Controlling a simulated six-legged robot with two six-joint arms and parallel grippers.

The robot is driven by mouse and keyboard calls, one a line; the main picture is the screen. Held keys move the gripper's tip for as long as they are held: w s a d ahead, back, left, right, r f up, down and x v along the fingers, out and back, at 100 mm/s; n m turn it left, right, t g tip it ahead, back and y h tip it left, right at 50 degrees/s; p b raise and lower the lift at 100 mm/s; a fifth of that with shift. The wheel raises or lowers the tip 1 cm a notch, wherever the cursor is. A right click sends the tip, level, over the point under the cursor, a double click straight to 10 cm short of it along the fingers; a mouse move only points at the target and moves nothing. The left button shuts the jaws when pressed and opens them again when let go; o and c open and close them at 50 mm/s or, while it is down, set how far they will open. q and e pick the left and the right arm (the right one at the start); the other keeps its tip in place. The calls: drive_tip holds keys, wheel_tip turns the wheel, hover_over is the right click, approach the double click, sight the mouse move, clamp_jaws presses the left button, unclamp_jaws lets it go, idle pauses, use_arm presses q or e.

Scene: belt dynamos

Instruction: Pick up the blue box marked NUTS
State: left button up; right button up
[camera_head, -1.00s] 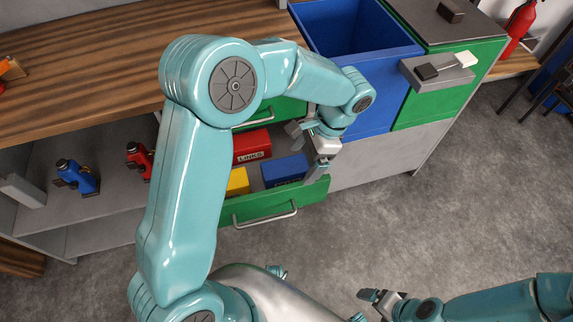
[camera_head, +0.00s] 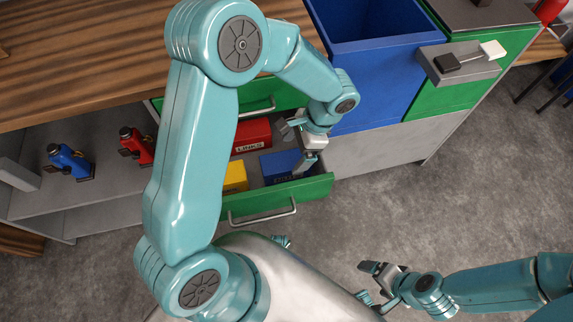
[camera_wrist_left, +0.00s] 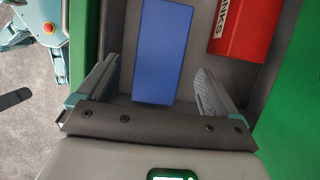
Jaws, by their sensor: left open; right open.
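A blue box (camera_head: 279,168) lies in the open green drawer (camera_head: 318,188), at the drawer's right end in the head view. Its front marking is too small to read. My left gripper (camera_head: 299,146) is open above the box and partly covers its right end. In the left wrist view the blue box (camera_wrist_left: 162,50) shows as a plain blue top lying between the lines of the two spread fingers (camera_wrist_left: 155,85), with a gap on each side. Whether the fingertips are level with it, I cannot tell. My right gripper (camera_head: 367,282) is open and empty over the floor.
The red one also shows in the wrist view (camera_wrist_left: 245,25). A red and a blue bottle-like object (camera_head: 70,162) stand on the left shelf.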

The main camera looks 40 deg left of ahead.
sight(287, 161)
use_arm(q)
drive_tip(key=x, duration=0.2)
drive_tip(key=shift+s+f, duration=0.15)
drive_tip(key=shift+f, duration=0.2)
drive_tip(key=b+x, duration=0.1)
drive_tip(key=x, duration=0.4)
drive_tip(key=shift+a+r, duration=0.1)
drive_tip(key=shift+a, duration=0.05)
drive_tip(key=shift+f+b, duration=0.25)
drive_tip(key=shift+b, duration=0.25)
drive_tip(key=c, duration=1.5)
